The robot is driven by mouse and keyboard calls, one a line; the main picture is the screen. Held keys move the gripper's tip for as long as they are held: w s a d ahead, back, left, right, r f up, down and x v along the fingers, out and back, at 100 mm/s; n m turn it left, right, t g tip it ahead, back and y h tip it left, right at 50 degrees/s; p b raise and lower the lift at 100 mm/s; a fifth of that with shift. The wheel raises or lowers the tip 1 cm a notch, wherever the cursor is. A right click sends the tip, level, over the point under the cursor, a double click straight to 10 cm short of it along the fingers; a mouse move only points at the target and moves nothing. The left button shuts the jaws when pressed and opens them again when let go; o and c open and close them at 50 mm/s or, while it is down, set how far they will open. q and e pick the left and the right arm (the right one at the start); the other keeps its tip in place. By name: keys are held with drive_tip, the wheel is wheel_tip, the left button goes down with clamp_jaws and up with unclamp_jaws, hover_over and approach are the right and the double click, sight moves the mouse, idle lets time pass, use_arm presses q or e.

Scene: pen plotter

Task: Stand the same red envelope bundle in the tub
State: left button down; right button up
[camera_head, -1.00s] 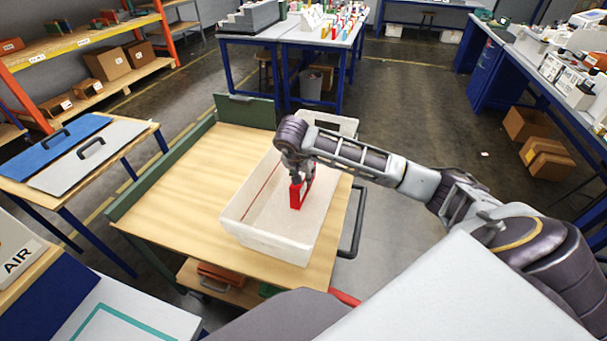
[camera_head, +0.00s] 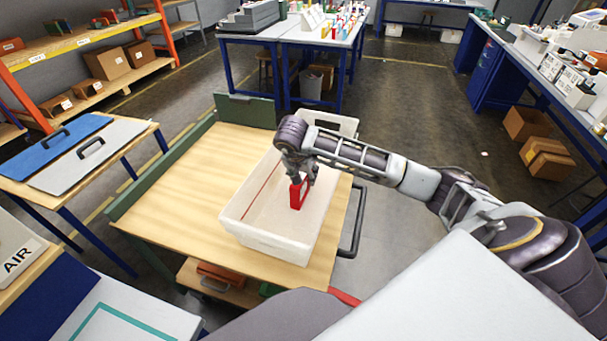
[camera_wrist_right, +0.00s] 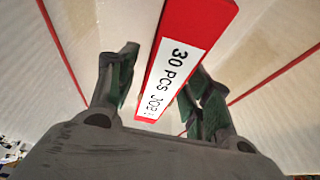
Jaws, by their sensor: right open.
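The red envelope bundle (camera_head: 298,194) stands upright inside the white tub (camera_head: 262,241), near its middle. In the right wrist view the bundle (camera_wrist_right: 183,62) shows its red edge and a white label reading "30 PCS" and more. My right gripper (camera_head: 300,177) is down in the tub at the top of the bundle. In the right wrist view its fingers (camera_wrist_right: 160,95) are spread on either side of the bundle, with a gap on the left; on the right a finger is close to the bundle. My left gripper does not show.
The tub stands on a wooden cart top (camera_head: 180,190) with a green rim (camera_head: 160,170) and a dark handle (camera_head: 357,222) at the right. The cart top left of the tub is clear. A side table (camera_head: 140,128) with blue and grey panels stands at the left.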

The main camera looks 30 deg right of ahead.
drive_tip(key=shift+r, duration=0.3)
drive_tip(key=shift+a+r, duration=0.15)
drive_tip(key=shift+r, duration=0.2)
drive_tip(key=v, duration=0.9)
drive_tip(key=shift+s+r, duration=0.1)
drive_tip(key=shift+s, duration=0.05)
drive_tip(key=shift+s+a+r+p, duration=0.2)
drive_tip(key=shift+r+p, duration=0.15)
drive_tip(key=shift+r, duration=0.3)
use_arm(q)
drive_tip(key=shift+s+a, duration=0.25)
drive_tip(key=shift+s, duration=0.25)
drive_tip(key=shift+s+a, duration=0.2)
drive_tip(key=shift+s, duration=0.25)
use_arm(e)
drive_tip(key=shift+r, duration=0.1)
use_arm(q)
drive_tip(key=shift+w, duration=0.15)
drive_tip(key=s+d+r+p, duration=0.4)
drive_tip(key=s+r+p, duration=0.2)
drive_tip(key=p, duration=0.3)
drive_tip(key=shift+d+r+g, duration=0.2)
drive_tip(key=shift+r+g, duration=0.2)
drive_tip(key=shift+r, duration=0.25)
use_arm(e)
wheel_tip(320, 180, up, 9)
